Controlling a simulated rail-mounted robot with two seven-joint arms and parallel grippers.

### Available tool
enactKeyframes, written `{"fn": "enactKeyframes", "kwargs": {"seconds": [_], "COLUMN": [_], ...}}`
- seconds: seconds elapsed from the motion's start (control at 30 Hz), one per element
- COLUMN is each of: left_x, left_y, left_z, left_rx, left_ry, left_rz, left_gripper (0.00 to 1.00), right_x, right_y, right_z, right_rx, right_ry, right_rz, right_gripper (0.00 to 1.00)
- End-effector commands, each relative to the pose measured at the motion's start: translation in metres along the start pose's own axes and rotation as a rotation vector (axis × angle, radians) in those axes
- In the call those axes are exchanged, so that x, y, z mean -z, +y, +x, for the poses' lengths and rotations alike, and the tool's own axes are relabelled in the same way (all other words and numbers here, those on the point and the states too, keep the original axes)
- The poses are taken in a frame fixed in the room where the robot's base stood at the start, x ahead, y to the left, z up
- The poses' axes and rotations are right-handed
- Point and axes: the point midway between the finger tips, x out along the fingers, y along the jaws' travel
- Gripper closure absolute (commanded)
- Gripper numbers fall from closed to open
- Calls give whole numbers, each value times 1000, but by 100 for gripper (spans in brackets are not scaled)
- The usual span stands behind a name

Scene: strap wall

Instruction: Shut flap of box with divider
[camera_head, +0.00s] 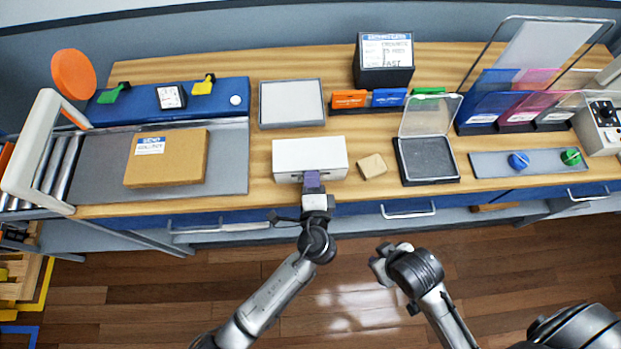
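A white box (310,153) sits near the front edge of the table, left of a small cardboard block. Its top looks flat and covered, and I see no divider in it. My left gripper (312,181) is at the front face of this box, with its tips at or very close to it; contact is unclear. Whether its fingers are open or shut does not show. My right gripper (380,265) is in front of the table, over the floor, away from every object; its finger opening is unclear.
A black tray (427,160) with a raised clear lid stands right of the cardboard block (372,166). A brown carton (167,158) lies on the grey surface at left. A grey-white tray (291,103) is behind the white box. Coloured clear bins (527,105) stand at right.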

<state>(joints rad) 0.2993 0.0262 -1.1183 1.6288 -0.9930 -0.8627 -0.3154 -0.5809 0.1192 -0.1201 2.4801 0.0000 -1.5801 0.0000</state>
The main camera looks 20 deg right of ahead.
Motion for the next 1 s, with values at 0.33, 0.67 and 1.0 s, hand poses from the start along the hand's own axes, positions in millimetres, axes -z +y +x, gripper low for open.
{"fn": "enactKeyframes", "kwargs": {"seconds": [0.33, 0.67, 1.0], "left_x": [-1, -1, -1], "left_y": [6, 3, 4], "left_z": [0, -1, -48], "left_rx": [-10, -6, -9], "left_ry": [-2, -1, -1], "left_rz": [2, 1, -2], "left_gripper": [78, 70, 70], "right_x": [0, 0, 1], "right_y": [-1, -1, 2], "right_z": [0, 0, -2], "right_rx": [3, 1, -5], "right_ry": [1, 1, 0], "right_rz": [3, 2, -6], "right_gripper": [68, 68, 68]}}
